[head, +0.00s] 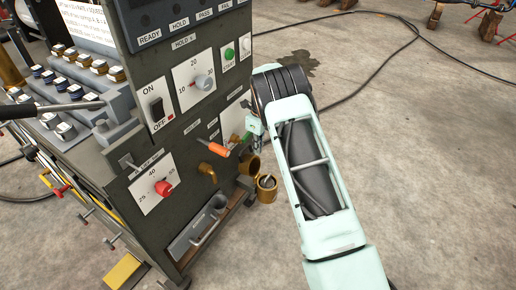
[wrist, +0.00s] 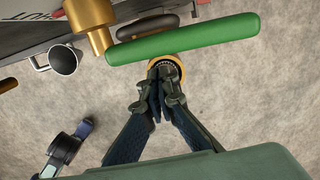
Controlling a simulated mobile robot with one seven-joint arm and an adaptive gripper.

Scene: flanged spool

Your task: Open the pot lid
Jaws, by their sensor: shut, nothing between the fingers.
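A small brass pot (head: 267,187) sits low beside the right side of the dark machine cabinet. Its top looks dark inside a brass rim. A round brass piece (head: 253,166) is just above and left of it; I cannot tell whether this is the lid. In the wrist view a brass-rimmed round top (wrist: 168,62) shows just beyond my fingertips, partly covered by them and a green bar. My gripper (wrist: 160,78) is shut and empty, pointing toward that top; contact cannot be told. In the head view my gripper (head: 257,143) is above the pot, partly hidden by my arm.
The green bar handle (wrist: 185,38) crosses close above my fingertips in the wrist view. A brass fitting (wrist: 92,22) is at its left. An orange-handled lever (head: 218,150) and a brass spout (head: 208,171) stick out from the cabinet (head: 175,125). The concrete floor (head: 420,150) at right is open, with a cable across.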

